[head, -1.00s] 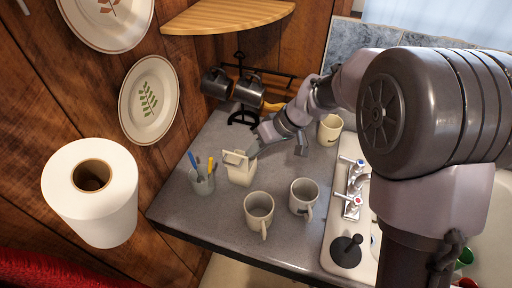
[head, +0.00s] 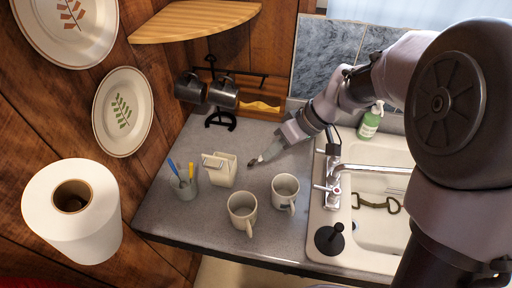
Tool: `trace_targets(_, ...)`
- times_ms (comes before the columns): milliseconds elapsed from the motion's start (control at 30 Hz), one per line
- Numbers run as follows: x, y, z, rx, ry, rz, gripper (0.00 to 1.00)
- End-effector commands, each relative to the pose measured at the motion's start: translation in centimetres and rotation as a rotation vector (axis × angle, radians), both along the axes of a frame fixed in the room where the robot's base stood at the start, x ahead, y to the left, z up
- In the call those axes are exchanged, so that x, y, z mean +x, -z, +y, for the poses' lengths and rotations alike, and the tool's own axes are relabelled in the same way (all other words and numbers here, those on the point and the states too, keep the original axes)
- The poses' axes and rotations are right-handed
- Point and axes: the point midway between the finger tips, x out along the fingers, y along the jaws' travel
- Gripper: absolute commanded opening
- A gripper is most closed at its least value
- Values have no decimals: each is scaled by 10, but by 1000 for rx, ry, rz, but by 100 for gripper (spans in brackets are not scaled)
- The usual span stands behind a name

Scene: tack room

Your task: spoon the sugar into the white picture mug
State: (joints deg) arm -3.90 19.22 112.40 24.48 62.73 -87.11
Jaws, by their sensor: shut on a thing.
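My gripper (head: 283,144) is shut on a small spoon-like utensil (head: 256,161), whose end points down and left over the counter. Its contents cannot be made out. A cream box-shaped container (head: 221,172), with a raised flap or handle, stands left of the utensil and apart from it; it may hold the sugar, but its inside is not clear. Two pale mugs stand in front: one at the front (head: 241,210) and one to its right (head: 285,190), which shows a dark mark low on its side. Which is the picture mug, I cannot tell.
A cup of utensils (head: 184,184) stands left of the container. Dark mugs (head: 224,93) hang on a rack behind. The sink (head: 375,235) with its tap (head: 333,180) and a black plunger-like object (head: 330,238) lie right. A paper roll (head: 72,215) stands at left.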

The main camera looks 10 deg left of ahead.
Motion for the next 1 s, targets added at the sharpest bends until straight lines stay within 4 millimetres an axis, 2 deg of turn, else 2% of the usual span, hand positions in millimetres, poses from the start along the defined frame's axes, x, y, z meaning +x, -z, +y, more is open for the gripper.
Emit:
trace_targets(633, -29, -1, -102, 0, 3, 0, 0)
trace_targets(700, -29, 13, -101, 1, 0, 1, 0)
trace_targets(767, -29, 17, -101, 1, 0, 1, 0)
trace_targets(1000, -29, 20, -100, 0, 0, 0, 0)
